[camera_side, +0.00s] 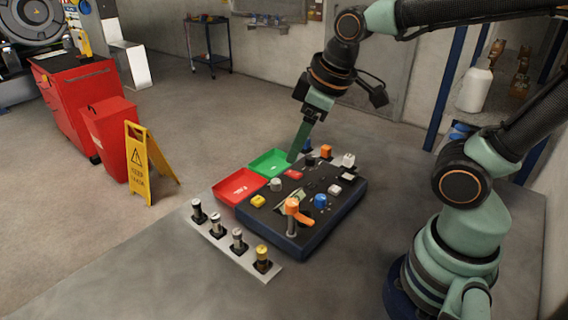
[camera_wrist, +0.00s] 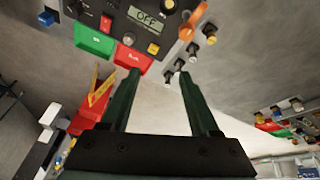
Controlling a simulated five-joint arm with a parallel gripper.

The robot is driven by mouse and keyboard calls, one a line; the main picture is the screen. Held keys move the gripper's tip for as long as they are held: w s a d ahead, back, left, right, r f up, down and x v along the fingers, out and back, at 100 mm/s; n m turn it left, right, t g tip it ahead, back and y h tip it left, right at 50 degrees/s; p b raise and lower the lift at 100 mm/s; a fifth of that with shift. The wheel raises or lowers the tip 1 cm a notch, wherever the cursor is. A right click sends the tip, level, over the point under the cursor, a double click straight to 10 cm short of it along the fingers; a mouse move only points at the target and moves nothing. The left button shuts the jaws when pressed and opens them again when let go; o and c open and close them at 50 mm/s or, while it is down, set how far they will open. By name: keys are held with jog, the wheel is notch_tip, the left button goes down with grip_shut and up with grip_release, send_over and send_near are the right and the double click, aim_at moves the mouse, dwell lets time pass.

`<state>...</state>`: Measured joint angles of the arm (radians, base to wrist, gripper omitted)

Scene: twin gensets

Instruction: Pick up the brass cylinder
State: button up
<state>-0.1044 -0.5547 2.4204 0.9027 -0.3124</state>
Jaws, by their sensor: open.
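The brass cylinder (camera_side: 262,253) stands upright on a black base at the near end of a pale strip, last in a row with several grey-topped cylinders. It also shows near the top of the wrist view (camera_wrist: 209,31), right of the orange lever. My gripper (camera_side: 293,157) is high over the far side of the panel, beside the green tray, well apart from the brass cylinder. In the wrist view its two fingers (camera_wrist: 161,74) are spread with nothing between them.
A dark control panel (camera_side: 272,229) carries knobs, buttons and an upright orange-topped lever (camera_side: 292,208) near the brass cylinder. Green (camera_side: 268,160) and red (camera_side: 230,190) trays adjoin it. A yellow floor sign (camera_side: 137,155) and red cabinets stand left. The front-left floor is clear.

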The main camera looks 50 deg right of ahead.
jog(key=w+a+f+n+g, duration=0.1)
jog(key=a+f+n+g, duration=0.2)
jog(key=a+f+n, duration=0.35)
jog(key=n+g, duration=0.1)
jog(key=n, duration=0.7)
send_over(262, 249)
notch_tip(262, 249, down, 2)
jog(key=f, duration=0.1)
jog(key=shift+w+n, duration=0.15)
jog(key=shift+n, duration=0.1)
notch_tip(262, 249, down, 12)
jog(key=shift+r, duration=0.15)
grip_shut()
